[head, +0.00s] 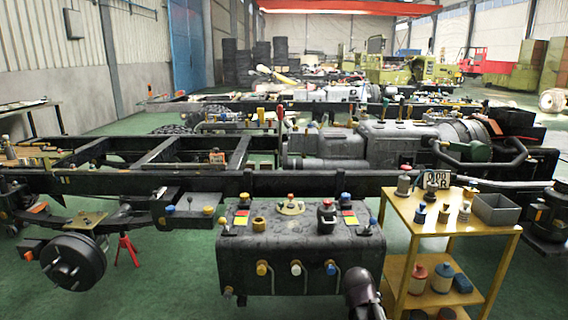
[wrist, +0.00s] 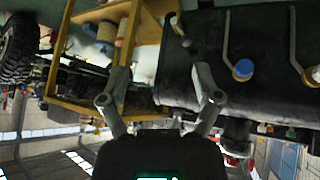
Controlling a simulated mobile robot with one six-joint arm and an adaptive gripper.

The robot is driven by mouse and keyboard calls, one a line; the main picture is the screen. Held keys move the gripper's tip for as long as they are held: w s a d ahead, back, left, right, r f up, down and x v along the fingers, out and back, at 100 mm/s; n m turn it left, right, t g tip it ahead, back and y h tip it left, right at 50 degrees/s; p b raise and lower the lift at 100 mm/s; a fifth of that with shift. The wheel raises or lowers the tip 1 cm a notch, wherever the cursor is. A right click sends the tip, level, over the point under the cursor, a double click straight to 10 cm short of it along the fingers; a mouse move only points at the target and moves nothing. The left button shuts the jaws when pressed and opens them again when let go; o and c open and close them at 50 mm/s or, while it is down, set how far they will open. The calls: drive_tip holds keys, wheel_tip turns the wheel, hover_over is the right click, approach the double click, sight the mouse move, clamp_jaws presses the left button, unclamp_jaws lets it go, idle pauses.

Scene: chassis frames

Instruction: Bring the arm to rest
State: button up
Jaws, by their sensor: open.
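My gripper (wrist: 155,50) shows in the wrist view with its two grey fingers spread apart and nothing between them. The wrist picture is upside down. The fingers are seen against the gap between the yellow cart (wrist: 78,106) and the black tank (wrist: 200,72); I cannot tell whether they touch either. In the head view a dark rounded part, likely my arm, rises at the bottom edge in front of the tank's right end. My gripper's fingers cannot be made out there.
The black tank (head: 300,262) carries knobs, caps and pipes. The yellow cart (head: 450,222) at right holds small containers and a grey bin (head: 496,210). A long chassis frame (head: 130,183) runs behind them. Green floor (head: 150,290) is clear at the lower left.

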drive_tip(key=s+a+f+n+g+y+p, duration=0.1)
drive_tip(key=s+a+f+n+g+y, duration=0.2)
drive_tip(key=s, duration=0.4)
drive_tip(key=s+a+n+g+y, duration=0.1)
drive_tip(key=s+a+g+y, duration=0.15)
drive_tip(key=s+a, duration=0.4)
wheel_tip(320, 180, up, 34)
drive_tip(key=d+p, duration=0.1)
drive_tip(key=p, duration=3.3)
drive_tip(key=shift+h, duration=0.45)
drive_tip(key=shift+g, duration=0.25)
